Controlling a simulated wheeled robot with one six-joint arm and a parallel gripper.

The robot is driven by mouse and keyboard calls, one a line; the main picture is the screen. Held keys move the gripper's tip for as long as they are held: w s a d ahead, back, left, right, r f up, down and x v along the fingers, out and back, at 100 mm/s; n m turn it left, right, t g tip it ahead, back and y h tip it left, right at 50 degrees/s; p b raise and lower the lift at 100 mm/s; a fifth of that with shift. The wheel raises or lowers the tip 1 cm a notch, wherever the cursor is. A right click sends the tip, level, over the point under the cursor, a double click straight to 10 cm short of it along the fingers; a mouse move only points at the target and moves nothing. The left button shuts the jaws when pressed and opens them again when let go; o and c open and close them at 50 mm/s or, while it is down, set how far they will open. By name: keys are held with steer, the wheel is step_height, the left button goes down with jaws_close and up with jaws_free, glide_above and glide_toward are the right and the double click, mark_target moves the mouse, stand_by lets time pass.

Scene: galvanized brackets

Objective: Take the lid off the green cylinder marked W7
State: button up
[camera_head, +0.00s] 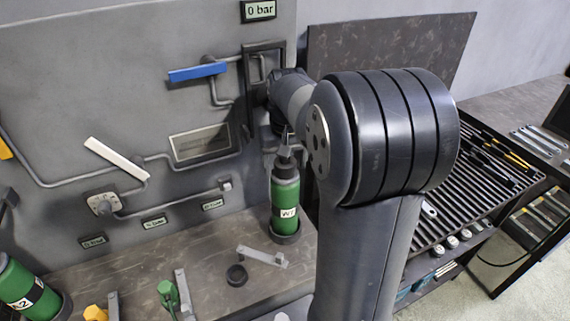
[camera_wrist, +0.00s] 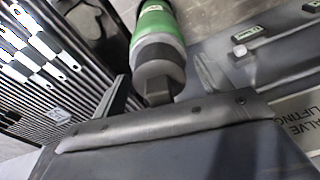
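The green cylinder marked W7 (camera_head: 286,195) stands upright in a dark ring on the bench, by the grey panel. Its dark grey lid (camera_head: 286,166) is on top. In the wrist view the cylinder (camera_wrist: 153,22) is at top centre, with its lid (camera_wrist: 158,62) and a small dark knob (camera_wrist: 158,90) nearer the camera. My gripper (camera_wrist: 163,80) is open, one finger on each side of the knob, with visible gaps. In the head view my gripper (camera_head: 285,142) is just above the lid, partly hidden by my arm.
Another green cylinder (camera_head: 28,290) stands at lower left. The grey panel (camera_head: 60,90) with pipes and a blue handle (camera_head: 197,73) rises close behind. A ribbed rack (camera_head: 480,180) is at right.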

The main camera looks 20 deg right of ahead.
steer(key=c, duration=1)
